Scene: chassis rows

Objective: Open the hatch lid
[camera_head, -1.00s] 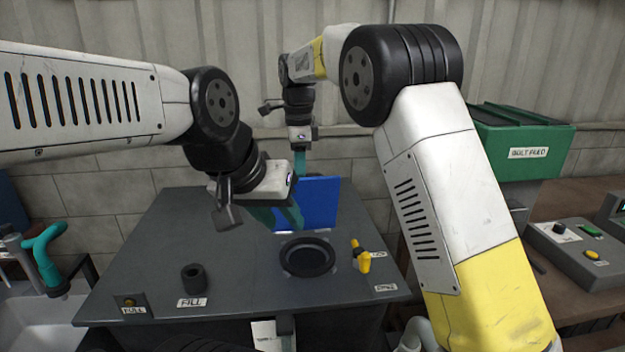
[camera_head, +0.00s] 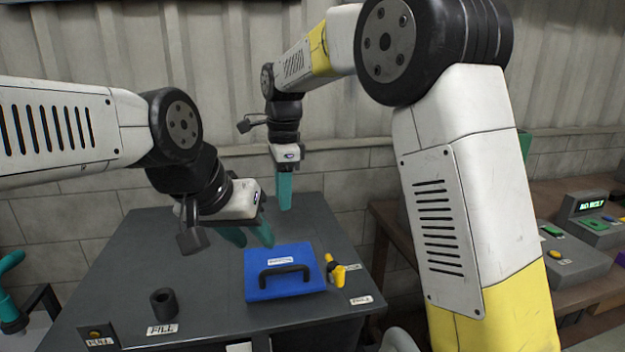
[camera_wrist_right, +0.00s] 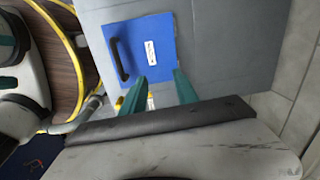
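The hatch lid (camera_head: 262,258) is a blue panel with a black bar handle (camera_head: 285,270) and a small white label. It lies flat on the dark table top, covering the spot of the round opening. A yellow latch-like knob (camera_head: 336,270) stands beside its right edge. My left gripper (camera_head: 254,243) is open and empty, just above the lid's back left corner; contact cannot be told. My right gripper (camera_head: 285,207) hangs behind the lid, pointing down. The right wrist view shows its fingers (camera_wrist_right: 158,85) apart and empty, with the lid (camera_wrist_right: 154,25) ahead of them.
A black cylinder (camera_head: 163,302) stands by the FILL label on the table's front left. A plate with a small button (camera_head: 97,336) is at the front left corner. A control box (camera_head: 565,255) stands on the bench at right. The table's left side is clear.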

